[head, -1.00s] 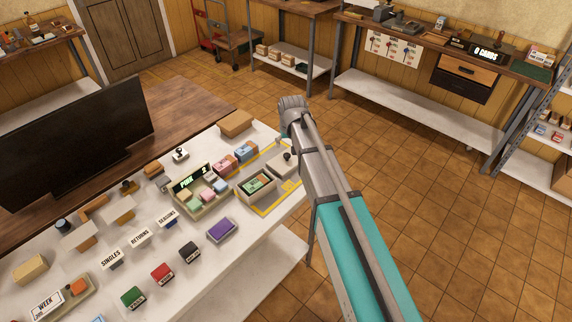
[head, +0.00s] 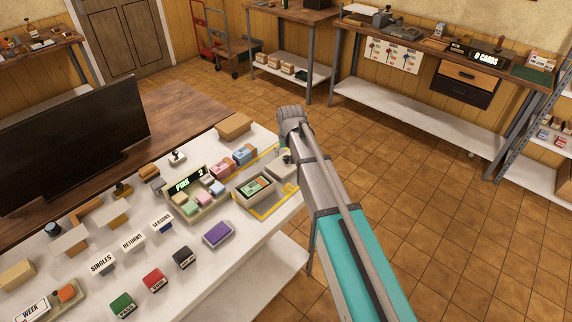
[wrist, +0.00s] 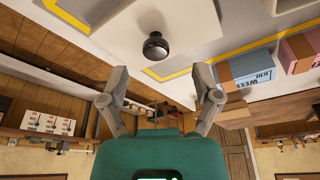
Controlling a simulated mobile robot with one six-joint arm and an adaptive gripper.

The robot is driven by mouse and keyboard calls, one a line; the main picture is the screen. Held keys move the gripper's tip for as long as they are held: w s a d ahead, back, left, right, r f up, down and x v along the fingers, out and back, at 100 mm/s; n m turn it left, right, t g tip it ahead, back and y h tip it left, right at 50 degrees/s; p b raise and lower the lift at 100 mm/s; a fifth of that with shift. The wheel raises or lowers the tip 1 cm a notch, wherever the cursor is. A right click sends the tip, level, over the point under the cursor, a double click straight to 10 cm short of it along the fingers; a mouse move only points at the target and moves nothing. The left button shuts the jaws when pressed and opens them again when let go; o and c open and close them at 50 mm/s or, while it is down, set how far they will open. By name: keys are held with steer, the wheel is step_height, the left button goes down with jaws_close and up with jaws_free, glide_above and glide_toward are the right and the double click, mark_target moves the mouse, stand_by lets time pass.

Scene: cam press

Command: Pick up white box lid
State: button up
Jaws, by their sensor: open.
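The white box lid (head: 281,172) is a pale flat slab with a round black knob (wrist: 155,46). In the head view it lies on the white counter beside the open white box (head: 243,199), partly hidden by my arm. In the wrist view the lid (wrist: 110,22) fills the top middle, with its knob just beyond and between my fingertips. My gripper (wrist: 160,82) is open and empty, and its fingers are apart from the knob. In the head view my gripper's fingers are mostly hidden behind the wrist. The box holds a green and tan packet (head: 256,185).
Pink and blue bundles (head: 232,161), a sorting tray (head: 207,211) and a cardboard box (head: 233,124) stand close by. A purple block (head: 218,234) is nearer. The tiled floor (head: 430,210) is clear.

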mark_target(287, 157)
steer(key=b+x, duration=0.3)
steer(key=shift+w+d+f, duration=0.2)
steer(key=shift+w+f, duration=0.05)
steer(key=shift+w, duration=0.1)
steer(key=shift+b+x, duration=0.85)
steer(key=shift+b, duration=0.15)
jaws_close()
